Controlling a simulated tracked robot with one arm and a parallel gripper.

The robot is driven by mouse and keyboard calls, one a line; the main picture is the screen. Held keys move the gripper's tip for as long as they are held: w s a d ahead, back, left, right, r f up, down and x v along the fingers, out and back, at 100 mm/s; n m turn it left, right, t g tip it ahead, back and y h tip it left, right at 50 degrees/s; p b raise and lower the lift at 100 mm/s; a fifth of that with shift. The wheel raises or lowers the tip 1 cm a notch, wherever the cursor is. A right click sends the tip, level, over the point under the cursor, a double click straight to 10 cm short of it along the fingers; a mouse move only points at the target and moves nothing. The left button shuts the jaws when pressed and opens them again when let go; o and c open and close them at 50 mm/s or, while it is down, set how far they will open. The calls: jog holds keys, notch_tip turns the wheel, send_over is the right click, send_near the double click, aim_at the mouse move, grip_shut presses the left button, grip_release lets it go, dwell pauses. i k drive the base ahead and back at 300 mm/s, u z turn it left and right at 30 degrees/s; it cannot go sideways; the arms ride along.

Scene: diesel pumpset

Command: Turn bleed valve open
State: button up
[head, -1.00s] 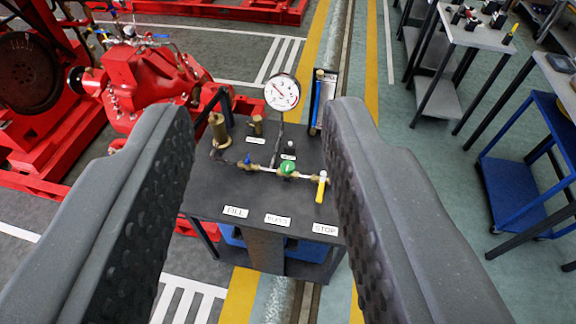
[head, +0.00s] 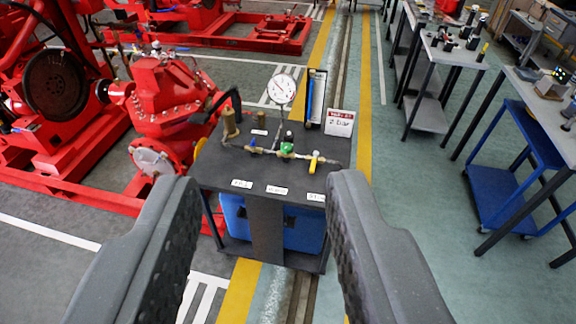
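A dark cart top (head: 217,173) carries a thin pipe with a blue-handled valve (head: 252,142), a green round-handled valve (head: 287,148) and a yellow lever (head: 313,162). Labels along the front edge include a middle label (head: 277,190), which read like BLEED, between the left label (head: 241,184) and the right label (head: 316,197). The green valve is roughly above the middle label. The yellow lever points toward me. My gripper (head: 263,180) is open and empty, its fingers on either side of the cart in the picture, apart from the valves.
A round gauge (head: 282,89) stands behind the pipe. A brass cylinder (head: 230,124) is at the left, and a red-and-white sign reading 2 bar (head: 339,123) at the right. A red pump (head: 170,95) stands left; benches (head: 455,48) stand right. Floor right of the cart is clear.

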aim_at(286, 148)
jog(key=z, duration=0.35)
jog(key=k, duration=0.15)
jog(key=u, duration=0.85)
jog(key=i, duration=1.95)
jog(key=z, duration=0.45)
